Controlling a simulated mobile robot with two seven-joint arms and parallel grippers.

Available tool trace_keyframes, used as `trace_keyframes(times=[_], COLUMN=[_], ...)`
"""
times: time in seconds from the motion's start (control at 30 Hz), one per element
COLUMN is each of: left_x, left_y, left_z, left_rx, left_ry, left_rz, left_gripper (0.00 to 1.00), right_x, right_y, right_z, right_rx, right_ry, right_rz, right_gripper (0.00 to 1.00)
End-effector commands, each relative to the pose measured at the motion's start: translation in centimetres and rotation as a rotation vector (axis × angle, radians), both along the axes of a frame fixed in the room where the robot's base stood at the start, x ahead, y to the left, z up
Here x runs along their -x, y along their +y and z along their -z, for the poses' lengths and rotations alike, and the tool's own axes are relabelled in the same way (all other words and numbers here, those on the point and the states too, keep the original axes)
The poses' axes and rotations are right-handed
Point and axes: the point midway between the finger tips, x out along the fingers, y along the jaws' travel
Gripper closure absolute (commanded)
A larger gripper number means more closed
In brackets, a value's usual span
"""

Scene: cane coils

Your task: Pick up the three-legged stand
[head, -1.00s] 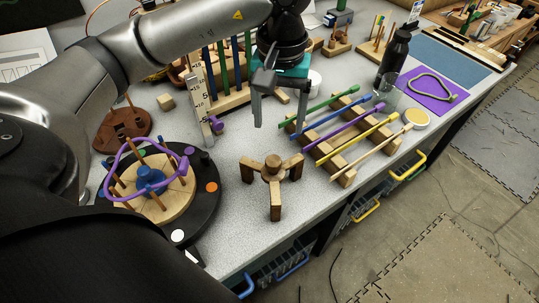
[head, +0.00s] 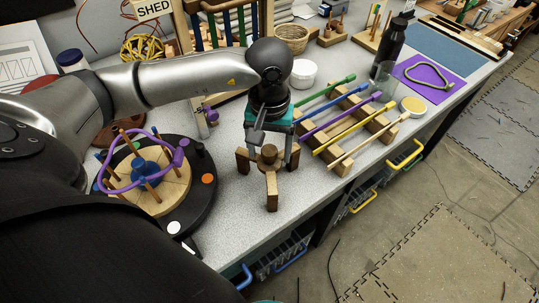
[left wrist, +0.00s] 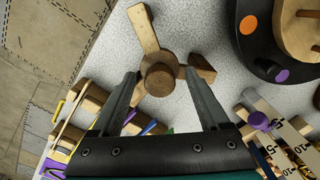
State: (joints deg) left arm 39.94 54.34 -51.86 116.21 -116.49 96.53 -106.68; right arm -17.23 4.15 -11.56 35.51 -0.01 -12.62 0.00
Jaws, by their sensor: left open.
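The three-legged stand (head: 271,190) is brown wood with a round knob in the middle and three block legs. It stands upright near the front edge of the grey table. My left gripper (head: 270,158) is open and comes down over it, with one finger on either side of the knob. In the left wrist view the stand's knob (left wrist: 158,80) shows between the two fingertips (left wrist: 160,74), with a gap on both sides. Its legs spread out beyond the fingers. The fingers hide part of the stand in the head view. My right gripper is not in view.
A black round base with a wooden disc (head: 158,190) and purple ring stands left of the stand. A wooden rack (head: 331,158) with several coloured rods lies close on the right. A numbered upright (head: 199,118) stands behind. The table's front edge is near.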

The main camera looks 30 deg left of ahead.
Motion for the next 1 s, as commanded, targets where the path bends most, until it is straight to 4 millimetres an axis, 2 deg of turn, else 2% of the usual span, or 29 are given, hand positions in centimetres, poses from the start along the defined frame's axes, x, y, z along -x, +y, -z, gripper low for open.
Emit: trace_keyframes(times=[0.17,0.87,1.0], left_x=[-0.01,0.00,-0.01], left_y=[-0.02,-0.03,-0.03], left_z=[0.01,-0.03,-0.03], left_rx=[0.000,0.000,0.000], left_ry=[0.000,0.001,0.000], left_rz=[0.000,0.000,0.000], left_gripper=[0.21,1.00,1.00], right_x=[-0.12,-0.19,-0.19], right_y=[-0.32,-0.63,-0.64], right_z=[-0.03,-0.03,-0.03], right_rx=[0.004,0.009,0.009], right_ry=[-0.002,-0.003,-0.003], right_rz=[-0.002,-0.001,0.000], right_gripper=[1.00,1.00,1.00])
